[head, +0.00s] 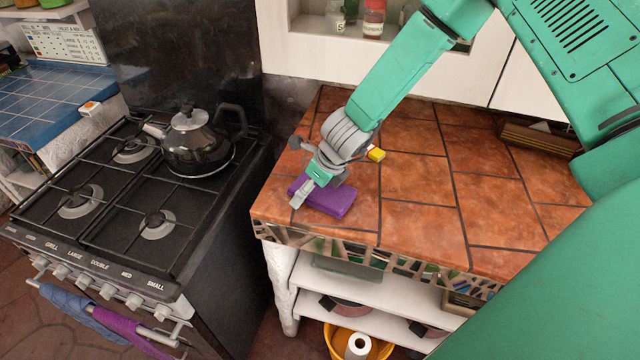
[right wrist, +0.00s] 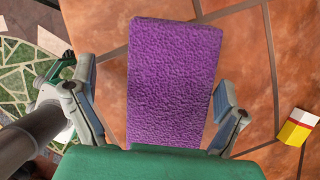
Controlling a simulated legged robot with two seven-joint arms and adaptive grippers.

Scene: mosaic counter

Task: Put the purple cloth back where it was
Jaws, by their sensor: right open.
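A folded purple cloth (head: 332,199) lies on the tiled counter (head: 420,190) near its front left corner. In the right wrist view the purple cloth (right wrist: 175,80) fills the middle, between the fingers. My right gripper (head: 315,185) is open over the cloth, with one finger on each side of it; it also shows in the right wrist view (right wrist: 158,95). I cannot tell whether the fingers touch the cloth. Another purple cloth (head: 128,328) hangs on the oven rail (head: 155,335) beside a blue cloth (head: 70,301). My left gripper is out of view.
A small yellow, white and red box (head: 376,154) lies just behind the gripper; it shows in the right wrist view (right wrist: 296,127). A stove (head: 115,225) with a dark kettle (head: 197,142) stands left of the counter. A wooden tray (head: 540,138) sits at the back right. The middle counter is clear.

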